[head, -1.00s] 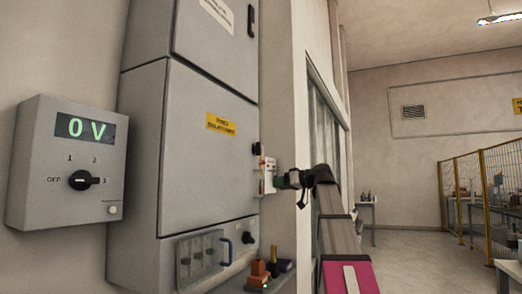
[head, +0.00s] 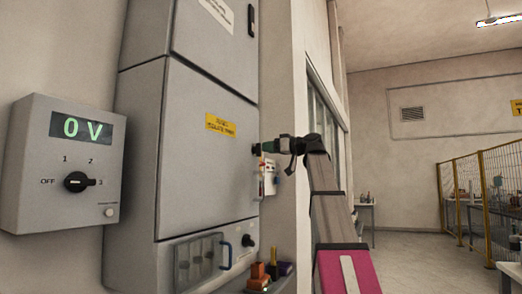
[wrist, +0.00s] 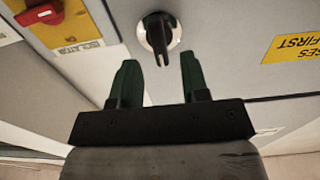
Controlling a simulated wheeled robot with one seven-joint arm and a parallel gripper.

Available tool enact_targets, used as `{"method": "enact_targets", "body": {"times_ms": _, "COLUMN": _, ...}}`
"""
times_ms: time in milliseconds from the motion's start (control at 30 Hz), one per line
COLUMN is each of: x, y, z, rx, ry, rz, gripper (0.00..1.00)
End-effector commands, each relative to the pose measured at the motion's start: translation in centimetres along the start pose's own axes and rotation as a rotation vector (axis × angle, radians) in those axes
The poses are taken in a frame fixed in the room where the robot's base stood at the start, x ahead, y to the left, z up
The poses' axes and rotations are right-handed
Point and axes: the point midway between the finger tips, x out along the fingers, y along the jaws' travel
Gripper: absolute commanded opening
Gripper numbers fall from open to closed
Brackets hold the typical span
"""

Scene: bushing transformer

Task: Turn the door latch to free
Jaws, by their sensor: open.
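The door latch (wrist: 159,37) is a black knob on a pale round plate on the grey cabinet door, in the wrist view. In the head view it lies at the door's right edge, mostly hidden by my gripper. My gripper (wrist: 158,75) is open, its two green-black fingers pointing at the latch, one to each side of its lower part. In the head view my gripper (head: 268,147) is level with the latch, at the door's right edge. I cannot tell whether the fingers touch the latch. The grey door (head: 205,160) looks shut.
A yellow panel with a red switch (wrist: 38,14) and an isolator label sits beside the door. A control box (head: 66,165) on the left reads 0 V. A ledge below the cabinet holds small coloured items (head: 268,272). Open floor (head: 420,262) lies at the right.

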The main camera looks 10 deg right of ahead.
Motion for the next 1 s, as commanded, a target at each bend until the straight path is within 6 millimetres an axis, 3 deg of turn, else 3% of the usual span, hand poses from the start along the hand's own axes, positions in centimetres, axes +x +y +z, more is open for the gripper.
{"method": "enact_targets", "body": {"times_ms": 100, "x": 1.9, "y": 0.0, "z": -0.1, "rx": 0.000, "ry": 0.000, "rz": -0.001, "gripper": 0.41}}
{"method": "enact_targets", "body": {"times_ms": 300, "x": 3.6, "y": 0.0, "z": 0.0, "rx": 0.000, "ry": 0.000, "rz": 0.000, "gripper": 0.41}}
{"method": "enact_targets", "body": {"times_ms": 667, "x": 3.9, "y": 0.0, "z": 0.0, "rx": 0.000, "ry": 0.000, "rz": 0.002, "gripper": 0.41}}
{"method": "enact_targets", "body": {"times_ms": 767, "x": 3.9, "y": 0.0, "z": 0.0, "rx": 0.000, "ry": 0.000, "rz": 0.001, "gripper": 0.09}}
{"method": "enact_targets", "body": {"times_ms": 1000, "x": 3.9, "y": 0.0, "z": 0.0, "rx": 0.007, "ry": 0.000, "rz": 0.001, "gripper": 0.08}}
